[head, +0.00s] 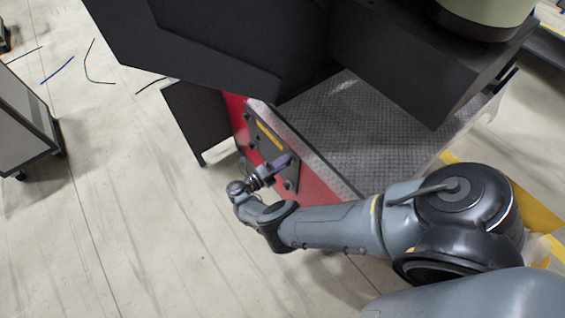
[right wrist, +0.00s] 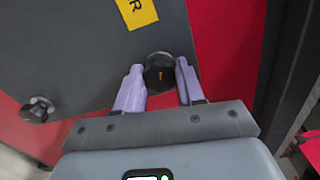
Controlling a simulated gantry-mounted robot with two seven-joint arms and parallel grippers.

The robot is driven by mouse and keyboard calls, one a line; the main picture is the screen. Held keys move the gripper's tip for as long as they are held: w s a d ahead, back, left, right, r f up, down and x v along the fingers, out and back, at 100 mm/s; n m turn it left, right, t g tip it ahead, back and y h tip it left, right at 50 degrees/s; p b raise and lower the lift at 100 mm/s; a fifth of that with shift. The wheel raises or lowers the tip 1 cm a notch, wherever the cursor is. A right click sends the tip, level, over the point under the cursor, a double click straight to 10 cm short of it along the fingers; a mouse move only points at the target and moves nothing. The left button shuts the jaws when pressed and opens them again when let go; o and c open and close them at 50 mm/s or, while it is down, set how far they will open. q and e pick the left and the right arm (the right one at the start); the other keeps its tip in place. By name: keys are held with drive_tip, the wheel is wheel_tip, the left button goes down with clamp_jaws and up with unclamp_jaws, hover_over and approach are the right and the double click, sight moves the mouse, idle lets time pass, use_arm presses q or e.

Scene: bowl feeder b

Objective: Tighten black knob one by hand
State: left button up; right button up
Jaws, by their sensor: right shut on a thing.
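A black knob (right wrist: 159,72) sits on a dark grey panel (right wrist: 85,50) in the right wrist view. My right gripper (right wrist: 159,78) has its two pale purple fingers on either side of this knob, shut on it. In the head view the right gripper (head: 283,162) reaches the panel (head: 262,140) on the red side of the machine, and it hides the knob there. A second black knob (right wrist: 38,109) is at the panel's lower left edge in the right wrist view, apart from the gripper. The frames do not show which knob is knob one. My left gripper is not in view.
A yellow label (right wrist: 137,12) is on the panel above the held knob. The red machine body (head: 318,186) carries a metal tread-plate deck (head: 345,130). Black housings (head: 210,50) overhang it. A grey cabinet (head: 22,115) stands far left; the floor between is largely open.

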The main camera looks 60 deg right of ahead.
idle(0.5)
drive_tip(key=o, duration=1)
drive_tip(key=shift+o, duration=0.2)
drive_tip(key=shift+a, duration=0.1)
drive_tip(key=b+v, duration=0.2)
drive_tip(key=v, duration=0.8)
drive_tip(key=shift+a+b, duration=0.35)
drive_tip(key=shift+a, duration=0.05)
drive_tip(key=shift+w, duration=0.15)
